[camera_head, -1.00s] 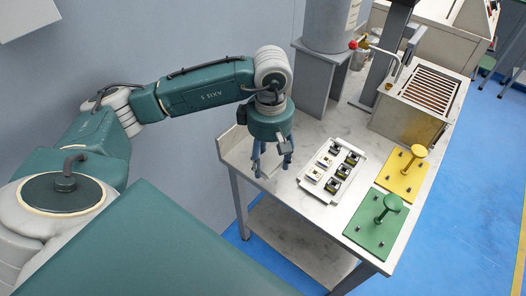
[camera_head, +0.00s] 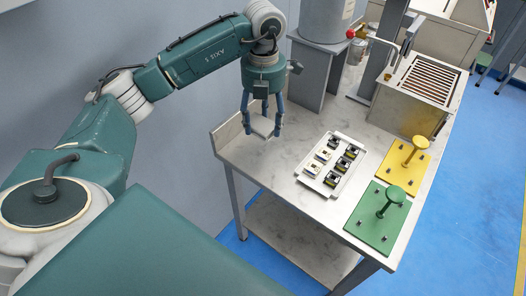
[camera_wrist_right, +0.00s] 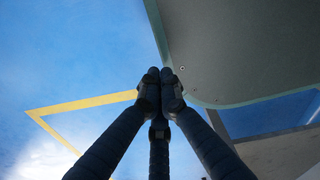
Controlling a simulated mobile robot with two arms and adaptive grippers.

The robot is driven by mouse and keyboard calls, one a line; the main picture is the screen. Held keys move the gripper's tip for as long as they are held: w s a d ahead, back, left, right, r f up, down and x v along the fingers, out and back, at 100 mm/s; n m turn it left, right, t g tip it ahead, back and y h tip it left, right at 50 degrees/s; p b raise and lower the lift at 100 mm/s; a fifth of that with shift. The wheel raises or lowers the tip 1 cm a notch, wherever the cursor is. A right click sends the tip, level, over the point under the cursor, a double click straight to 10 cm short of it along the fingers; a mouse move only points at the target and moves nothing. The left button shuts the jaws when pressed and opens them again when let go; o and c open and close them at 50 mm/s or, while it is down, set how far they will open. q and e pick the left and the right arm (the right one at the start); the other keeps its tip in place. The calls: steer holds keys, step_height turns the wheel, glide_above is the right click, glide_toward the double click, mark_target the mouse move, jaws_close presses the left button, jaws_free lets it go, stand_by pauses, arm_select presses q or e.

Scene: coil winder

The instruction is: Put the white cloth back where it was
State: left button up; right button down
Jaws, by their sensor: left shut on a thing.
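My left gripper (camera_head: 262,130) is shut on the white cloth (camera_head: 264,126), a small, flat, pale piece between its fingers. It is over the left end of the metal worktable (camera_head: 290,178), near the raised back edge. The cloth seems to be held above the tabletop, though the exact gap is hard to judge. My right gripper shows in the right wrist view (camera_wrist_right: 160,78) with its fingertips together and nothing between them, above the blue floor.
A white tray (camera_head: 309,183) with several small parts stands right of the left gripper. Green (camera_head: 376,225) and yellow (camera_head: 402,184) plates with knobbed handles lie farther right. A grey cylinder on a stand (camera_head: 318,70) and a slotted box (camera_head: 412,100) are behind.

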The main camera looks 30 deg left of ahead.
arm_select(q)
glide_above(263, 159)
step_height(263, 159, down, 8)
steer(key=shift+r+p, duration=0.25)
steer(key=shift+p, duration=0.1)
steer(key=shift+f, duration=0.6)
step_height(263, 159, down, 3)
steer(key=shift+f, duration=0.15)
steer(key=shift+w+f, duration=0.1)
steer(key=shift+f, duration=0.25)
arm_select(e)
steer(key=shift+w+d+r, duration=0.15)
steer(key=shift+d+r, duration=0.4)
steer(key=shift+r, duration=0.2)
arm_select(q)
steer(key=shift+f, duration=0.15)
steer(key=o, duration=1.1)
arm_select(e)
steer(key=shift+a+f, duration=0.1)
steer(key=shift+a, duration=0.1)
